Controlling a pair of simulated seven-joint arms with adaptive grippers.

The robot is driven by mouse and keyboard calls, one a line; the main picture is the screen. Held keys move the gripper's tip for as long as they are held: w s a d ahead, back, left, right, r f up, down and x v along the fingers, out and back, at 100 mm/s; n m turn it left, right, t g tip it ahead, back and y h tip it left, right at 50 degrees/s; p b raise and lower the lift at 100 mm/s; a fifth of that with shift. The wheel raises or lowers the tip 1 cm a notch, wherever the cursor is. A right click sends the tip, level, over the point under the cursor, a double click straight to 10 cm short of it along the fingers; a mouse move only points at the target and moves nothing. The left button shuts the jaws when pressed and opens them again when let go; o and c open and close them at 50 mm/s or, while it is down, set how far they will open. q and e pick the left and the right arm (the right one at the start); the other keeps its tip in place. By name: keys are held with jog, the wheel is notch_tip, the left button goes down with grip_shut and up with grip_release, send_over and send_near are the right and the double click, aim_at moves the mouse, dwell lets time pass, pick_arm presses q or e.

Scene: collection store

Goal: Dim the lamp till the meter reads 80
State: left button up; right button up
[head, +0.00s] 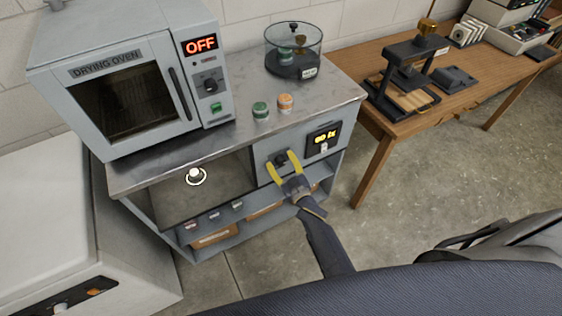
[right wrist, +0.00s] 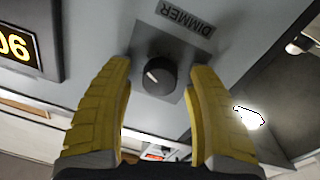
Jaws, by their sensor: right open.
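The dimmer knob (head: 280,158) is a dark round knob with a white pointer line, on the grey front panel of the bench. In the right wrist view the knob (right wrist: 158,76) stands between my open yellow fingers, with clear gaps on both sides. My right gripper (head: 281,163) is open, holding nothing; it also shows in the right wrist view (right wrist: 162,88). The meter (head: 324,137) has yellow lit digits that look like 90 lx, small and partly cut off in the wrist view. The lamp (head: 196,176) glows white in the dark bay. My left gripper is not seen.
A drying oven (head: 130,80) reading OFF stands on the bench top (head: 230,140). A wooden table (head: 400,108) with a press is at right. The floor between is clear.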

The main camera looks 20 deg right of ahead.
jog(key=shift+s, duration=0.15)
jog(key=shift+s+d+f, duration=0.1)
jog(key=shift+s, duration=0.25)
jog(key=s+d, duration=0.1)
jog(key=s, duration=1)
jog(key=shift+d, duration=0.4)
jog(key=shift+f, duration=0.1)
jog(key=s+m, duration=0.2)
jog(key=s, duration=0.3)
jog(key=w, duration=0.5)
jog(key=w+a, duration=0.1)
jog(key=w, duration=0.5)
jog(key=w+a, duration=0.1)
jog(key=w, duration=0.5)
